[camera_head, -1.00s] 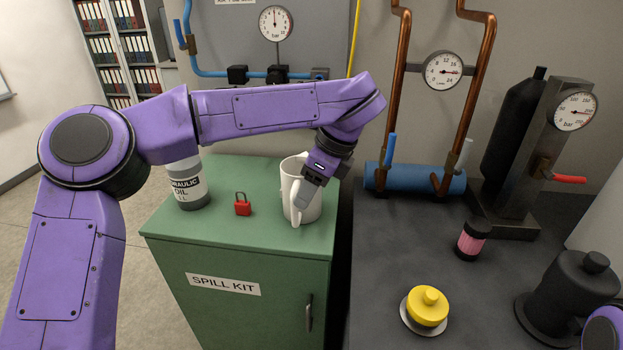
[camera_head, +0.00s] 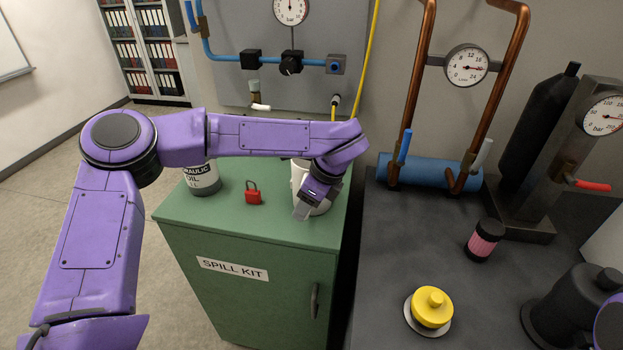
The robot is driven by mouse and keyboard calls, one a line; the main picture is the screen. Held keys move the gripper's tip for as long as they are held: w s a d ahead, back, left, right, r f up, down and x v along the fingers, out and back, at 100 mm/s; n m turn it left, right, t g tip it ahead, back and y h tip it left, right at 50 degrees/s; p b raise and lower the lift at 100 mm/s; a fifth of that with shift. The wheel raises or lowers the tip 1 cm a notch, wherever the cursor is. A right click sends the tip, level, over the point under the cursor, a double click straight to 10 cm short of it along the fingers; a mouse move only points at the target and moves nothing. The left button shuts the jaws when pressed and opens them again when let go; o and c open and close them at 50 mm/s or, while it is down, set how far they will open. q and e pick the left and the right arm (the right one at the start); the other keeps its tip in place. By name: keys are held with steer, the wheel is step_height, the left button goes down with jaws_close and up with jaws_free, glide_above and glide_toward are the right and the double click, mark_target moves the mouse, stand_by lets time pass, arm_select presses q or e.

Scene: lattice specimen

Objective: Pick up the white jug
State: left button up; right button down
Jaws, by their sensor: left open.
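The white jug (camera_head: 299,173) stands upright on the green spill kit cabinet (camera_head: 235,222), near its right back part. My left arm reaches across in front of it. My left gripper (camera_head: 303,211) points down at the jug's near side and is open; it covers much of the jug, including the handle. I cannot tell whether the fingers touch the jug or are around its handle. My right gripper is out of the picture; only a bit of purple shows at the lower right edge.
A red padlock (camera_head: 253,194) and a hydraulic oil can (camera_head: 202,181) stand left of the jug on the cabinet. A dark bench (camera_head: 390,270) to the right holds a yellow-topped part (camera_head: 432,307), a pink cylinder (camera_head: 484,240) and a blue cylinder (camera_head: 430,171). A gap separates cabinet and bench.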

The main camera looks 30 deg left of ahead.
arm_select(q)
steer(key=shift+d, duration=0.1)
jaws_close()
